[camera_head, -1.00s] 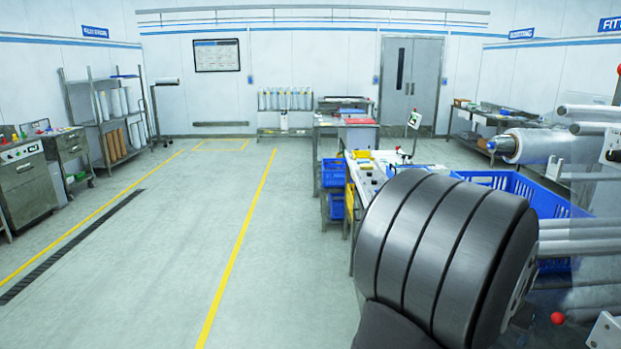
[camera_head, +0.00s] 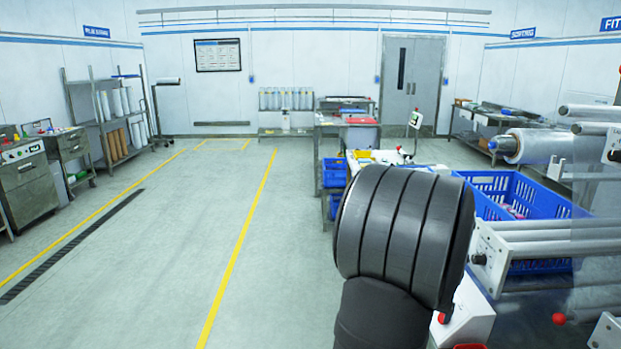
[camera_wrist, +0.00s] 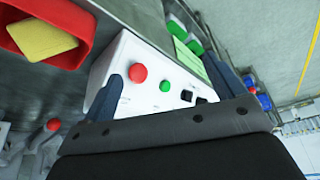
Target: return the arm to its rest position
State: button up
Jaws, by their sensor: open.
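My arm (camera_head: 405,235) shows in the head view as a thick dark grey ribbed link at the lower right of centre. It hides what lies behind it, and my gripper does not show there. In the wrist view my gripper (camera_wrist: 168,88) is open, with its two dark fingers apart and nothing between them in its hold. Beyond the fingers is a white control box (camera_wrist: 150,95) with a red button (camera_wrist: 138,72) and a smaller green button (camera_wrist: 165,86). I cannot tell how far the fingers are from the box.
A red bin (camera_wrist: 70,55) with a yellow item (camera_wrist: 42,39) lies at the wrist view's upper left. A blue crate (camera_head: 520,190) and rollers (camera_head: 545,240) stand right of my arm. A film roll (camera_head: 535,146) is behind them. The floor (camera_head: 190,250) at left is clear.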

jog(key=w+a+f+n, duration=0.2)
jog(key=a+f, duration=0.2)
jog(key=a, duration=0.5)
jog(key=w+a+f+n+y, duration=0.1)
jog(key=a+f, duration=0.3)
jog(key=a, duration=0.5)
jog(key=w+a+f+n+y, duration=0.1)
jog(key=w+a+f+n, duration=0.1)
jog(key=a, duration=0.8)
jog(key=shift+w+f+n, duration=0.4)
jog(key=shift+w+f, duration=0.1)
jog(key=shift+f, duration=0.4)
jog(key=shift+t, duration=0.3)
